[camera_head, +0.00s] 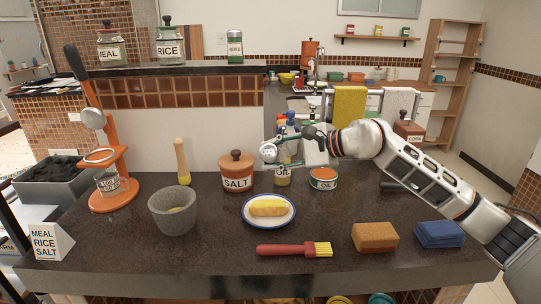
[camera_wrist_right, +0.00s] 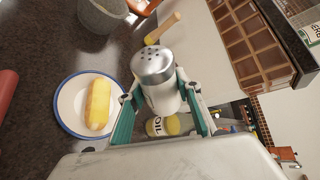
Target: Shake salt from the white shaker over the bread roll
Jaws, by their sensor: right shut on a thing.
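The white shaker (camera_wrist_right: 163,97) has a metal cap with several holes and shows large in the right wrist view. My right gripper (camera_wrist_right: 160,92) is shut on its body, with one teal finger on each side. In the head view the shaker's cap (camera_head: 268,152) is above the counter, behind and above the plate, and looks tilted. The yellow bread roll (camera_head: 268,208) lies on a white plate with a blue rim (camera_head: 269,224). The roll also shows left of the shaker in the right wrist view (camera_wrist_right: 98,103). My left gripper is not in view.
A salt jar (camera_head: 237,172) and a grey mortar (camera_head: 173,211) stand left of the plate. A red brush (camera_head: 290,250) lies in front. An orange sponge (camera_head: 375,237) and blue cloth (camera_head: 439,234) are at right.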

